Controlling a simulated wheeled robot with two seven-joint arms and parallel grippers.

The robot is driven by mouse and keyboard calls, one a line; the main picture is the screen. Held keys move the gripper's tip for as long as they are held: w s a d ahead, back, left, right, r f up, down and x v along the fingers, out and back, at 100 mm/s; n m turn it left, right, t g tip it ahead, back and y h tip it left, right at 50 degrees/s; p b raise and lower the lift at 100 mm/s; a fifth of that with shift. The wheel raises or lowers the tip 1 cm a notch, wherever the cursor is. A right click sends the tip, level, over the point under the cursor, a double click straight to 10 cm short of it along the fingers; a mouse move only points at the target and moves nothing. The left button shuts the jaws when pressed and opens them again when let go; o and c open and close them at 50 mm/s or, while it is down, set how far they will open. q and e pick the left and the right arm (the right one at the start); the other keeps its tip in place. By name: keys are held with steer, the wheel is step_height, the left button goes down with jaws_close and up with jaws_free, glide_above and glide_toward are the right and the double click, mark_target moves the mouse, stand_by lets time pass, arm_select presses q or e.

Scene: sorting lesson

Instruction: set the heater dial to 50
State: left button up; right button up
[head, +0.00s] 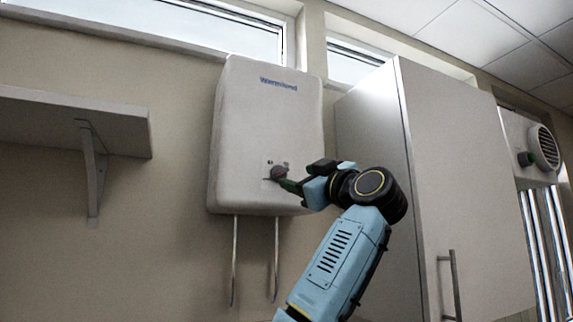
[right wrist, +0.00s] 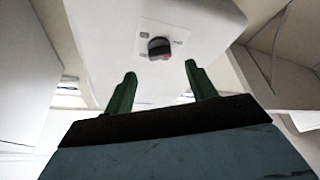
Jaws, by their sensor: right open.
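The white heater (head: 262,120) hangs on the wall, with its blue lettering near the top. Its small dark round dial (head: 277,172) sits low on the front face, partly covered by my right gripper in the head view. In the right wrist view the dial (right wrist: 159,48) is dark with a red patch at its lower right, on a light plate with small marks too small to read. My right gripper (right wrist: 161,69) is open. Its green fingers point at the dial, which shows between and just beyond the tips; I see no contact. My left gripper is not in view.
Two pipes (head: 234,262) run down below the heater. A tall cabinet (head: 460,180) with a bar handle stands close on the right, beside my right arm. A wall shelf (head: 70,120) with a bracket is on the left. The wall between shelf and heater is clear.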

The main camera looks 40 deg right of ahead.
mark_target(284, 173)
steer(key=p+x, duration=0.2)
steer(key=x, duration=0.2)
steer(key=shift+w+r, duration=0.25)
steer(key=shift+w, duration=0.05)
steer(key=shift+w+d+r, duration=0.1)
steer(key=shift+w, duration=0.6)
steer(key=shift+c, duration=0.3)
steer(key=c, duration=0.9)
